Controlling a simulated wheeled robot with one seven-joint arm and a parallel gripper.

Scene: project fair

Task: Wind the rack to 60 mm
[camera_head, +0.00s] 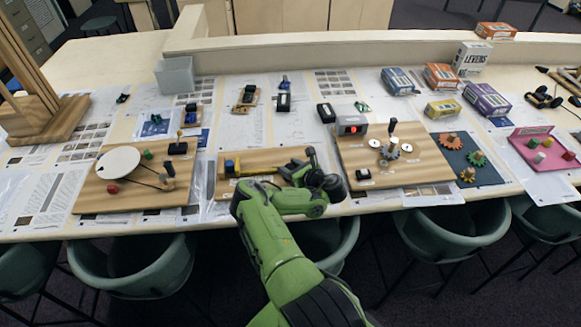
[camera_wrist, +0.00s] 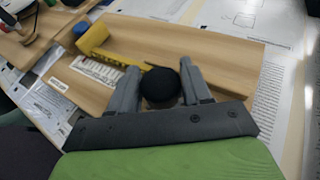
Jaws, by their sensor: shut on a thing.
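The rack board (camera_head: 235,191) is a wooden base near the table's front edge, in the middle of the head view. A yellow rack (camera_head: 258,170) lies along it, with a blue piece (camera_head: 229,166) at its left end. In the wrist view the yellow piece (camera_wrist: 93,38), the blue piece (camera_wrist: 81,30) and a white marked strip (camera_wrist: 97,70) show at the left. My gripper (camera_wrist: 161,74) is shut on a round black knob (camera_wrist: 160,88) over the board. The arm partly hides the board's right end in the head view. The scale's numbers are too small to read.
A board with a white disc (camera_head: 118,162) stands to the left. A board with gears and a red display (camera_head: 351,129) stands close on the right. Boxes (camera_head: 440,76) stand behind to the right. Green chairs (camera_head: 133,266) line the table's front.

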